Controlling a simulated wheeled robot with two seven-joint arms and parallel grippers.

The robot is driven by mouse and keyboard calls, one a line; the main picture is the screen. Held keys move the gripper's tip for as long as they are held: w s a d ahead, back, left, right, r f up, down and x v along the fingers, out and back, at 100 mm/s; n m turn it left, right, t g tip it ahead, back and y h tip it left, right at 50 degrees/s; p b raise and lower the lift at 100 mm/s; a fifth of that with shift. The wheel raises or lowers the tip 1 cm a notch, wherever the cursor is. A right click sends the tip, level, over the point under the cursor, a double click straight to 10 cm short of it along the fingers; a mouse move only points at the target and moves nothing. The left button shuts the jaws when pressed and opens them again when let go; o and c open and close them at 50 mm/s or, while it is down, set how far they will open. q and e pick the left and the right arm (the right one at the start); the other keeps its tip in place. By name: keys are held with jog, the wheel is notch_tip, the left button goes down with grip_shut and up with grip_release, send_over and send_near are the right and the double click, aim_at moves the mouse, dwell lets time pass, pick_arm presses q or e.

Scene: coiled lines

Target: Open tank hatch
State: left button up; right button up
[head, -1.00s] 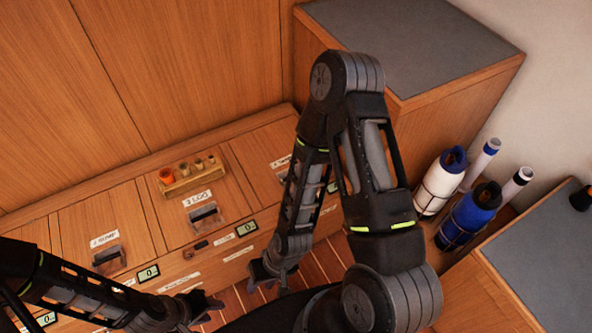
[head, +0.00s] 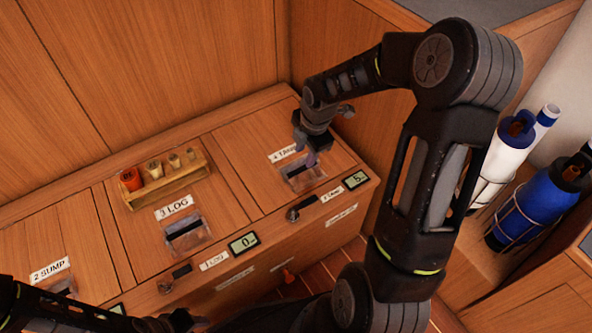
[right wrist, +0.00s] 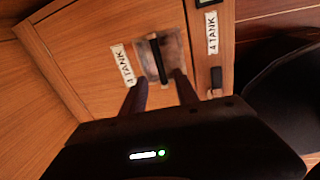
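The tank hatch (head: 240,150) is a closed wooden lid at the right end of the bench, labelled 4 TANK (head: 285,153). Its recessed pull (head: 301,176) has a dark bar in a pale metal plate; the bar (right wrist: 158,60) also shows in the right wrist view. My right gripper (head: 312,158) is just above the pull. In the right wrist view its two fingers (right wrist: 160,92) are apart, either side of the pull's near end; contact cannot be told. My left gripper (head: 182,320) is low at the bottom edge, partly cut off, its opening unclear.
A dark latch (head: 299,211) and a display (head: 355,180) reading 5 are on the bench front below the hatch. The log hatch's pull (head: 186,233) and a rack of small plugs (head: 168,180) are left.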

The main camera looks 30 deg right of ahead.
aim_at(303, 168)
jog(key=shift+d+r, duration=0.15)
jog(key=shift+d, duration=0.15)
jog(key=f+b, duration=0.1)
jog(key=f, duration=0.1)
jog(key=w+f+b, duration=0.1)
jog(key=f, duration=0.2)
jog(key=f+b, duration=0.1)
jog(key=f, duration=0.1)
jog(key=shift+w+f, duration=0.3)
jog(key=shift+f, duration=0.1)
jog(key=shift+c, duration=0.5)
grip_shut()
dwell(0.7)
